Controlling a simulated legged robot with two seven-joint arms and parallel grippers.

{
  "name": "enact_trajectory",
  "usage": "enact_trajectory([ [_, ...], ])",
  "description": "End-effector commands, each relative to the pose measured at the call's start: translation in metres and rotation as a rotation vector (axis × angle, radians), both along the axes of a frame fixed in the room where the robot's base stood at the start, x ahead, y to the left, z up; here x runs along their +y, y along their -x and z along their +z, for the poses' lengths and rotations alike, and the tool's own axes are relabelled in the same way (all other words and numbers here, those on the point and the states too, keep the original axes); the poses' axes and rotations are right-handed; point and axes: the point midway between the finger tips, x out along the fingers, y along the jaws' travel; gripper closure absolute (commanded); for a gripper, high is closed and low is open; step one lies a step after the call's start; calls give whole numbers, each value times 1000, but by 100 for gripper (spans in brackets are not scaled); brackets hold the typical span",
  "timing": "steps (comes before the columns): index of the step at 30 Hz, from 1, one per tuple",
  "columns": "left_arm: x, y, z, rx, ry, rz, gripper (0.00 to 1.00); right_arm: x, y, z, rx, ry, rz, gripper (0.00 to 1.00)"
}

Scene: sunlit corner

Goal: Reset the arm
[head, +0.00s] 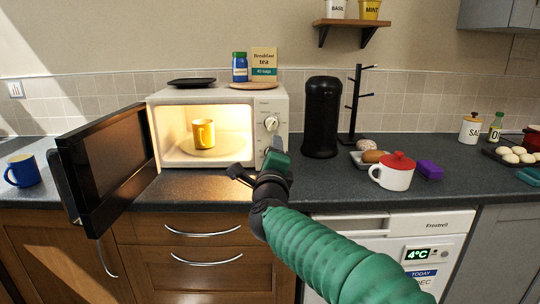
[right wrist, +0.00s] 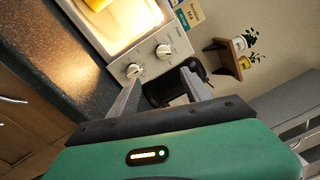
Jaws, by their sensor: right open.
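My right arm, with a green sleeve, reaches in from the lower right in the head view. Its gripper (head: 240,174) is in front of the microwave's lower right edge, over the counter. In the right wrist view the gripper (right wrist: 162,78) has its two fingers apart, with nothing between them. The white microwave (head: 219,97) stands open and lit, and its control knobs show close by in the right wrist view. A yellow mug (head: 203,134) stands upright on the turntable inside. The dark microwave door (head: 108,165) hangs open to the left. My left gripper is not in view.
A blue mug (head: 23,171) stands left of the door. A black bin-like canister (head: 321,117), a mug tree (head: 354,105), a white teapot-like mug with red lid (head: 394,175) and a purple sponge (head: 429,170) stand to the right. The front counter strip is mostly clear.

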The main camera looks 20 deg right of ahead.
Motion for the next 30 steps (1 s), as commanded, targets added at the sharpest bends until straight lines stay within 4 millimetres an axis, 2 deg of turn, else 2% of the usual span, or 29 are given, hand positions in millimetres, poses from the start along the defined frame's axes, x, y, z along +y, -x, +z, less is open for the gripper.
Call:
enact_trajectory([
  [2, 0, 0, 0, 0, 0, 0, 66, 3, 1, -8, 28, 41, 17, 43],
  [4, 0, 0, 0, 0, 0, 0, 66, 11, 4, -34, 108, 155, 70, 43],
  [5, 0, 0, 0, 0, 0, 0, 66, 16, 7, -51, 159, 226, 104, 43],
  [8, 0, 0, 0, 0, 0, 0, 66, 31, 28, -127, 373, 516, 264, 43],
  [9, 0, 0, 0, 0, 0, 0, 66, 35, 43, -161, 464, 633, 340, 43],
  [11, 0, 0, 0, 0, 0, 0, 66, 39, 70, -210, 590, 794, 457, 43],
  [12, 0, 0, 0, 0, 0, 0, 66, 39, 90, -240, 667, 891, 536, 43],
  [15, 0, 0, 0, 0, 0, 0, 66, 37, 145, -304, 834, 1089, 733, 43],
  [18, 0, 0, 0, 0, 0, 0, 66, 30, 198, -352, 959, 1234, 912, 43],
  [21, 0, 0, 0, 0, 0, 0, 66, 22, 247, -385, 1051, 1339, 1071, 43],
  [24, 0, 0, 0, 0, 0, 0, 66, 13, 292, -411, 1126, 1420, 1224, 43],
  [28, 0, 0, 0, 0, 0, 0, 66, 0, 351, -435, 1203, 1505, 1421, 43],
  [30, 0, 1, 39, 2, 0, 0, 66, 1, 348, -395, 1200, 1510, 1419, 43],
])
